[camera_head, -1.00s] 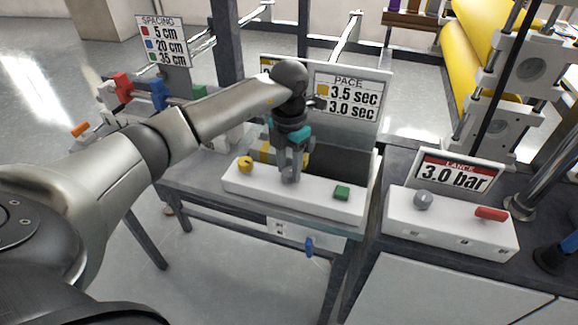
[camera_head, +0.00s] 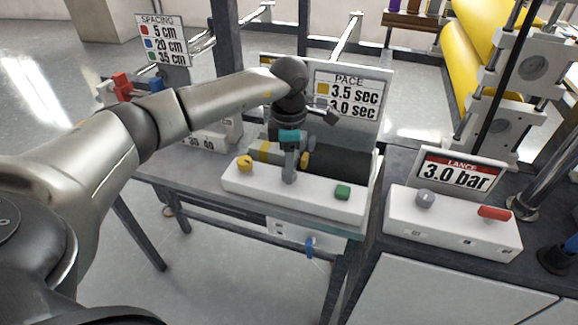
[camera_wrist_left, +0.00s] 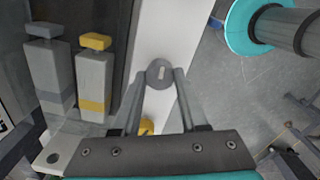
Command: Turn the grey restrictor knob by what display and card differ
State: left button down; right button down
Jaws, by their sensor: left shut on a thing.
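My left gripper (camera_head: 289,180) points down at the white control box (camera_head: 320,202), between its yellow knob (camera_head: 245,164) and green button (camera_head: 342,193). In the left wrist view its fingers are shut on a round grey knob (camera_wrist_left: 161,73) with a light mark on top. In the head view the fingers hide that knob. The PACE card (camera_head: 352,98) reads 3.5 sec beside a yellow square, with 3.0 sec below; my arm covers part of it. The LANCE sign (camera_head: 458,174) reads 3.0 bar. My right gripper is not in view.
Another white box at the right carries a grey knob (camera_head: 425,198) and a red lever (camera_head: 495,212). The SPACING card (camera_head: 163,40) stands at the back left. A dark roller (camera_head: 340,162) lies behind the held knob. A blue valve handle (camera_head: 310,245) hangs below the front edge.

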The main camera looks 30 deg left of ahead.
pick_arm(q)
jog(key=shift+m, duration=0.6)
jog(key=shift+c, duration=2.2)
grip_release()
jog(key=shift+r, duration=0.1)
notch_tip(320, 180, up, 15)
jog(key=p, duration=0.1)
jog(key=shift+p, duration=0.4)
